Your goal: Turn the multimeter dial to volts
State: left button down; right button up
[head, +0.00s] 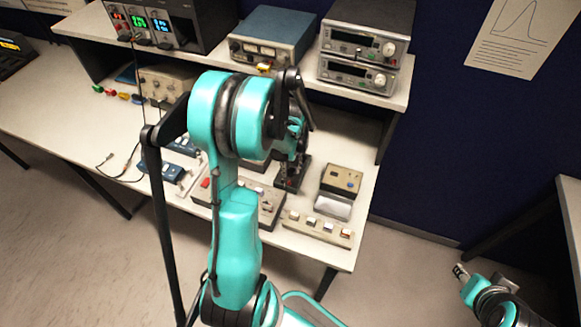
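My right gripper (460,271) is low at the right, over the floor, away from the bench. Its finger opening is unclear.
A white-topped bench (60,116) carries a long switch box (272,209), a beige strip with several buttons (317,228) and blue modules (163,170). A raised shelf (389,97) holds stacked instruments (357,76), a blue meter (270,38) and a power supply (150,22). Floor at front is clear.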

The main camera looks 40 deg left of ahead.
pick_arm(q)
jog(key=shift+m, duration=0.3)
jog(key=m+b, duration=0.1)
jog(key=m, duration=0.2)
jog(key=shift+f+m+b, duration=0.1)
jog(key=shift+m+b, duration=0.7)
jog(key=shift+m, duration=1.7)
jog(key=c, duration=1.3)
grip_release()
jog(key=shift+o, duration=0.2)
